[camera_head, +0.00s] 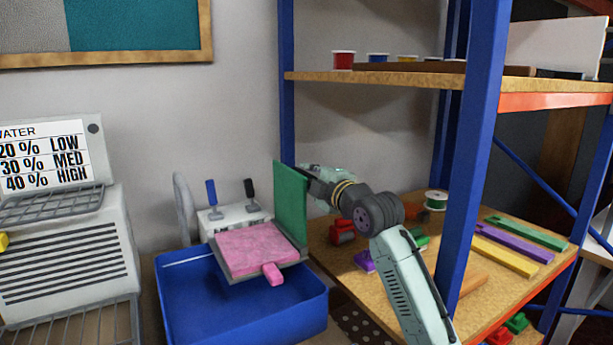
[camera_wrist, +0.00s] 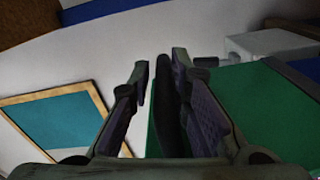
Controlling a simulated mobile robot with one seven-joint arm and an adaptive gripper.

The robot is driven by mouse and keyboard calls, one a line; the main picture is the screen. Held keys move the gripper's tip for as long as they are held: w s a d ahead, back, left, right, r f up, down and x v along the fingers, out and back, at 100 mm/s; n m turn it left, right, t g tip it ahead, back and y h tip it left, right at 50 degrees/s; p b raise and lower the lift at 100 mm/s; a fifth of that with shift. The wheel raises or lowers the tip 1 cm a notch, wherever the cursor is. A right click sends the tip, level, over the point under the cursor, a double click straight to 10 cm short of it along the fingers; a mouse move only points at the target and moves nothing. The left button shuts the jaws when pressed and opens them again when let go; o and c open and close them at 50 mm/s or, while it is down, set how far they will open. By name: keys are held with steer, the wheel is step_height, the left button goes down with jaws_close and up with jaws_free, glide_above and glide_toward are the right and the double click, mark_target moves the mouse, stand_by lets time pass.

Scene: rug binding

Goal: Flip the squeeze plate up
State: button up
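The green squeeze plate (camera_head: 291,203) stands upright at the right side of a grey tray (camera_head: 296,258) with a pink pad (camera_head: 256,248) on it. A pink tab (camera_head: 272,274) sticks out at the tray's front. My gripper (camera_head: 311,180) is at the upper right of the plate, on its shelf side. In the wrist view, my gripper's fingers (camera_wrist: 163,75) are apart, with a dark bar (camera_wrist: 168,110) between them. A gap shows between the left finger and the bar. The green plate (camera_wrist: 265,115) fills the right of that view. Whether the bar joins the plate is unclear.
A blue bin (camera_head: 245,318) sits under the tray. A white box (camera_head: 232,218) with blue and black levers is behind it. A blue-posted shelf (camera_head: 474,150) holding coloured parts and strips stands close to my arm's right. A water-level panel (camera_head: 50,155) is at left.

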steer(key=shift+o, duration=1)
steer(key=shift+w+d+f, duration=0.2)
steer(key=shift+f, duration=0.15)
steer(key=shift+s+r, duration=0.1)
steer(key=shift+r, duration=0.05)
steer(key=v, duration=1.2)
